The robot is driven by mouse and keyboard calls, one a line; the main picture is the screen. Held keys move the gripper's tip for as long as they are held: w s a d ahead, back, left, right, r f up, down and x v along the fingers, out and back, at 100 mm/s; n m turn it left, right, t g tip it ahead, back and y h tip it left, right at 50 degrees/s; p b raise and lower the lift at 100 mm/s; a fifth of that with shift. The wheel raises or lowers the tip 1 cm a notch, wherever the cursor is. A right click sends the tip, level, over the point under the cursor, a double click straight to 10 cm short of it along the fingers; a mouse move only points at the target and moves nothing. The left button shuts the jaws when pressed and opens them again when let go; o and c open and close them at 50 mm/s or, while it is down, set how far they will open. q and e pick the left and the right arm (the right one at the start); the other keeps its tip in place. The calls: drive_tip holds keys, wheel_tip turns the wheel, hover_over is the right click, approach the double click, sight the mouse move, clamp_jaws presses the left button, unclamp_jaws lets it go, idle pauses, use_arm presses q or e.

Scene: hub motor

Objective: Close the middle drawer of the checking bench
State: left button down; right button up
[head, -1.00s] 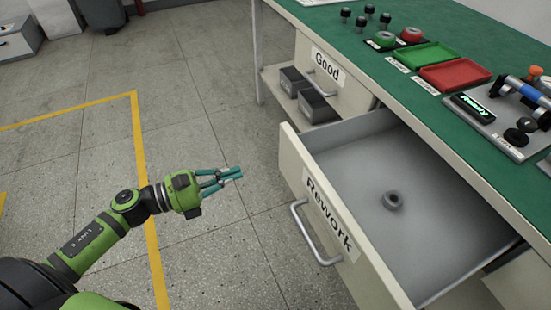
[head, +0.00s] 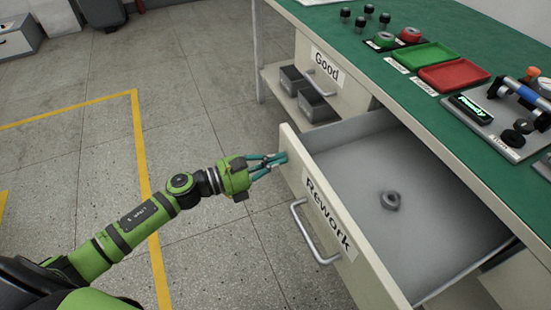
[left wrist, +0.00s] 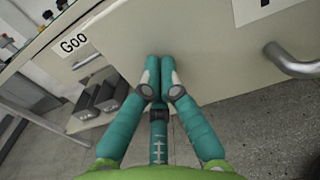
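The drawer labelled Rework (head: 329,219) of the checking bench (head: 437,122) stands pulled far out, with a bar handle (head: 315,234) on its front. A small grey ring-shaped part (head: 390,200) lies inside on the drawer floor. My left gripper (head: 283,158) is in front of the drawer front's far end, away from the handle. In the left wrist view its teal fingers (left wrist: 158,88) are together and hold nothing, tips toward the pale drawer front (left wrist: 195,40). I cannot tell whether they touch it. My right gripper is not in view.
The drawer labelled Good (head: 326,68) is shut, with dark bins (head: 318,104) on a shelf beside it. The green bench top holds a green tray (head: 427,57), a red tray (head: 455,75) and a fixture (head: 500,125). The floor left of the bench is clear.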

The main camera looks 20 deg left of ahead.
use_arm(q)
drive_tip(key=shift+d, duration=0.1)
drive_tip(key=b+x, duration=0.2)
drive_tip(key=x, duration=1.4)
drive_tip(key=shift+b, duration=0.35)
drive_tip(key=b, duration=0.4)
hover_over(365, 147)
drive_tip(key=shift+s+a, duration=0.1)
drive_tip(key=shift+a, duration=0.1)
drive_tip(key=shift+w+d, duration=0.2)
drive_tip(key=shift+r, duration=0.2)
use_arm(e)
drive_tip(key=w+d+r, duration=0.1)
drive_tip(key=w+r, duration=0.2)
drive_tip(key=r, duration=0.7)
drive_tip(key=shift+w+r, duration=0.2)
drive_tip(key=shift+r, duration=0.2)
use_arm(q)
drive_tip(key=shift+r, duration=0.1)
